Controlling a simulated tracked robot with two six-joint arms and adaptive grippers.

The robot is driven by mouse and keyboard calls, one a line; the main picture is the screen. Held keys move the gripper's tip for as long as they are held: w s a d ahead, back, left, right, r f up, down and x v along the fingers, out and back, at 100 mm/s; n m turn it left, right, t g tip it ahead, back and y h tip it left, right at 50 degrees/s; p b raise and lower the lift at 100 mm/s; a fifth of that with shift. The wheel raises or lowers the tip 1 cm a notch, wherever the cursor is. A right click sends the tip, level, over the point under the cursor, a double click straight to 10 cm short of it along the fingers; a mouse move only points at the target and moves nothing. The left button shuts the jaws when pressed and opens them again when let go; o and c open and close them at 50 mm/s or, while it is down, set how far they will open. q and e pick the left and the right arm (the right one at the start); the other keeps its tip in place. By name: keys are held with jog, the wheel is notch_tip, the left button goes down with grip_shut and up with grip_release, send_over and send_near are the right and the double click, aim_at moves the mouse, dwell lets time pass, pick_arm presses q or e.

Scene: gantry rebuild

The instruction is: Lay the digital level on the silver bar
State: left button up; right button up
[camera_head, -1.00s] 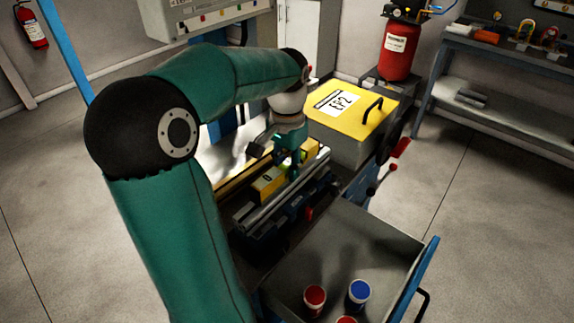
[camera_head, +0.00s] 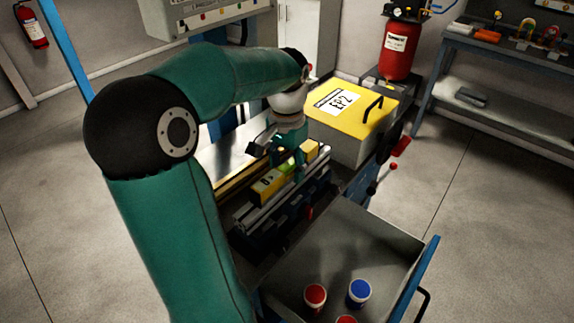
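The digital level (camera_head: 268,185) is a yellow bar with dark markings and a bright green patch near its middle. It lies lengthwise along the silver bar (camera_head: 262,213), a long metallic rail in the middle of the camera_head view. The level looks level with the bar's top, but I cannot tell whether it rests fully on it. My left gripper (camera_head: 291,165) points down over the level's middle, one finger in front of it. The far finger is hidden, so its grip is unclear. My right gripper is not in view.
A yellow-topped box marked EP2 (camera_head: 350,104) stands just behind and right of the bar. A grey tray (camera_head: 345,238) in front holds red and blue cups (camera_head: 359,291). A red tank (camera_head: 398,48) and a blue-framed shelf (camera_head: 510,115) stand at the back right.

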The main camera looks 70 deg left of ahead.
pick_arm(q)
notch_tip(320, 180, up, 12)
dwell(0.7)
dwell(0.5)
